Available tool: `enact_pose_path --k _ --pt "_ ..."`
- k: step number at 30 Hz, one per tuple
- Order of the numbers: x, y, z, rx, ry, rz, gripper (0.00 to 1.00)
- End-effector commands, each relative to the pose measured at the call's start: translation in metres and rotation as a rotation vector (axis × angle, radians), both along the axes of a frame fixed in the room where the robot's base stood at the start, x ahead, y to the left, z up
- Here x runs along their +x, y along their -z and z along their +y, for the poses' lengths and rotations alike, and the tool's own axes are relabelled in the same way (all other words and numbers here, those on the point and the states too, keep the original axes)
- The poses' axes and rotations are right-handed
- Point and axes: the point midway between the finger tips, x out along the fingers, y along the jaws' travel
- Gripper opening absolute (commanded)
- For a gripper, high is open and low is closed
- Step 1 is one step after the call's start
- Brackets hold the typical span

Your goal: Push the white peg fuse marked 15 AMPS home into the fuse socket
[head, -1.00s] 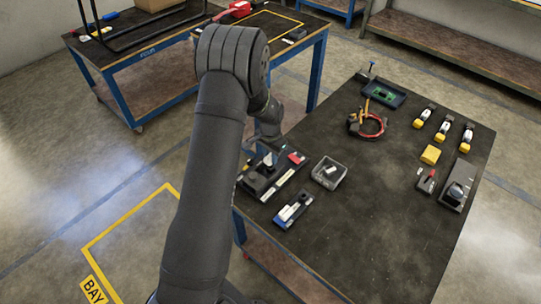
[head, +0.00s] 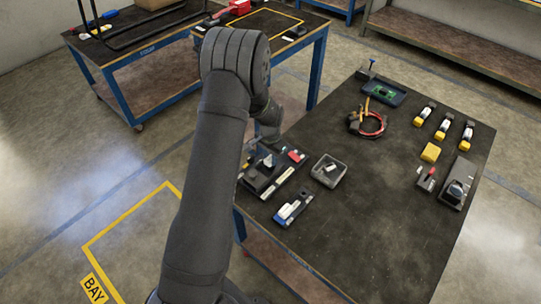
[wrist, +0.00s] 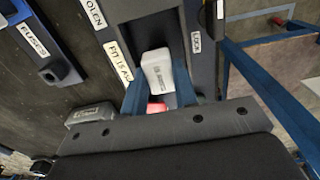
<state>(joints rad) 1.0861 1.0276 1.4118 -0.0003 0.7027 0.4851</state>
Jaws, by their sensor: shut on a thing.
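In the wrist view, a white peg fuse (wrist: 157,68) with small dark print on its face sits between the two blue fingers of my gripper (wrist: 160,84). The gripper is shut on it. The fuse is at the dark recess of the black fuse socket (wrist: 143,33); its lower end is hidden, so I cannot tell how deep it sits. In the head view, the socket unit (head: 262,172) is at the table's near left corner, and my arm hides most of the gripper and the fuse.
A labelled FUSES block (wrist: 52,62) lies left of the socket in the wrist view. In the head view, a grey bin (head: 328,171) and a blue and white block (head: 294,207) stand nearby. A red piece (head: 296,156) is beside the socket. The table's middle is clear.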

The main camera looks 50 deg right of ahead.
Motion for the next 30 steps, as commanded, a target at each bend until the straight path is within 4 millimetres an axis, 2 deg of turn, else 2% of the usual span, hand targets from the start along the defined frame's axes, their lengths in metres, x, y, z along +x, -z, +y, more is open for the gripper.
enact_pose_path --k 17,18,21,30 --pt "0.000 0.015 0.000 -0.001 0.000 0.000 0.00" --pt "0.000 0.014 0.000 -0.001 0.000 0.000 0.32" --pt "0.000 0.014 0.000 -0.001 0.000 0.000 0.52" --pt "0.000 0.013 0.000 -0.001 0.000 0.000 0.52"
